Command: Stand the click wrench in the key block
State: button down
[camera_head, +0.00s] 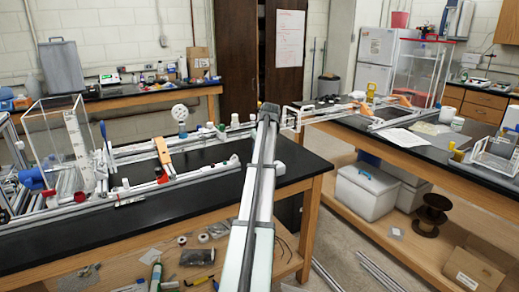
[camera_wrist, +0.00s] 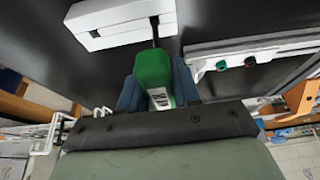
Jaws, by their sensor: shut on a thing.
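In the wrist view my gripper (camera_wrist: 157,85) has its blue fingers shut on the green handle of the click wrench (camera_wrist: 152,68). A thin dark shaft runs from the handle toward a white block (camera_wrist: 105,38), which looks like the key block. The shaft overlaps the block's edge in the picture; I cannot tell whether it is in a hole or only in front. In the head view my arm hides the gripper and the wrench. A small white block (camera_head: 280,168) peeks out to the right of my arm on the black bench top.
The extrusion frame (camera_head: 165,185) with an orange-handled part (camera_head: 163,155) fills the bench left of my arm. Bare black top (camera_head: 300,160) lies to the right.

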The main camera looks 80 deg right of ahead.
jog(key=shift+f, duration=1.65)
jog(key=c, duration=0.7)
grip_release()
jog(key=v, duration=1.3)
jog(key=shift+s+a+r, duration=0.1)
jog(key=shift+s+r, duration=0.05)
jog(key=shift+r, duration=0.2)
